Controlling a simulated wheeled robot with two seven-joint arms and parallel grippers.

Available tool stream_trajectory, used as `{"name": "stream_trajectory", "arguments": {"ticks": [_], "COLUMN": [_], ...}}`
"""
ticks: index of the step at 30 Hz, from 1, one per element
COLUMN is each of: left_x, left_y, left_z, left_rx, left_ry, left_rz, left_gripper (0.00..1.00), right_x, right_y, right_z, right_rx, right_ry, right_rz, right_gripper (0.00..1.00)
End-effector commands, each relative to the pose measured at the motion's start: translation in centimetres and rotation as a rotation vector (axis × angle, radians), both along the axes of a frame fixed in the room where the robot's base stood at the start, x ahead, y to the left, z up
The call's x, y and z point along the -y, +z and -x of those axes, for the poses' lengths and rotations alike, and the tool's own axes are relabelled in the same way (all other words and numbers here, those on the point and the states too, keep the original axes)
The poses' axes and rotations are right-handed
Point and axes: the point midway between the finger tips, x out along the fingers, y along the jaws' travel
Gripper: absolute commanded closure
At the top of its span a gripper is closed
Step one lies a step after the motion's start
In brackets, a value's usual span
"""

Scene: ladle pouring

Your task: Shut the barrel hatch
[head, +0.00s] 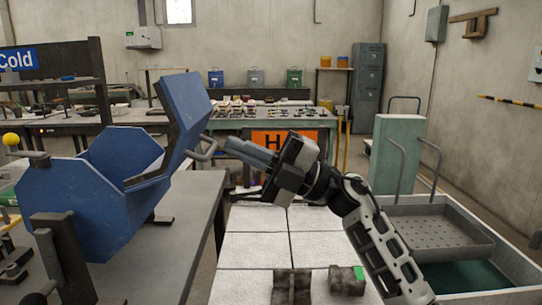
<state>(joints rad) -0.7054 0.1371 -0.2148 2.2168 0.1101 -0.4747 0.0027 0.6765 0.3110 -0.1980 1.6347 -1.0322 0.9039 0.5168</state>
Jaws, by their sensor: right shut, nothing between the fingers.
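The blue faceted barrel (95,205) sits in a dark stand on the grey table at the left. Its hatch (187,108) stands raised and tilted at the barrel's right side, so the mouth is open. A small grey bar handle (209,149) sticks out from the hatch's right face. My right gripper (232,147) comes in from the lower right and points left at the handle. It is shut and holds nothing. Its fingertips are very close to the handle; I cannot tell whether they touch it. My left gripper is not in view.
A crank with a yellow knob (11,139) is at the barrel's left. White tiles (255,252) lie below my right arm, with dark blocks (292,285) at the front. A perforated metal tray (430,232) is at the right. An orange sign (290,141) hangs on the bench behind.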

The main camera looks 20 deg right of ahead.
Motion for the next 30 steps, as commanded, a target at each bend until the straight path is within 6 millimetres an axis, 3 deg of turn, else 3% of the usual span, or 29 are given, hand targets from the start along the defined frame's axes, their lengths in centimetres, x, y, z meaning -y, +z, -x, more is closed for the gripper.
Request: {"name": "stream_trajectory", "arguments": {"ticks": [3,10,23,30], "left_x": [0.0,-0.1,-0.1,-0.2], "left_y": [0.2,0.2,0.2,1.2], "left_z": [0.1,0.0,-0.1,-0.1], "left_rx": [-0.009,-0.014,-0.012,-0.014], "left_ry": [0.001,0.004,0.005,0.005], "left_rz": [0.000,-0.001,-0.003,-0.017], "left_gripper": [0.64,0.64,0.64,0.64], "right_x": [-2.1,-4.4,-4.8,-5.1], "right_y": [1.3,2.2,2.3,3.2], "right_z": [-0.5,-1.1,-1.3,-1.4], "right_rx": [0.002,0.000,0.000,-0.006], "right_ry": [0.003,0.001,0.000,-0.001], "right_rz": [-0.002,-0.001,0.001,0.035], "right_gripper": [1.00,1.00,1.00,1.00]}}
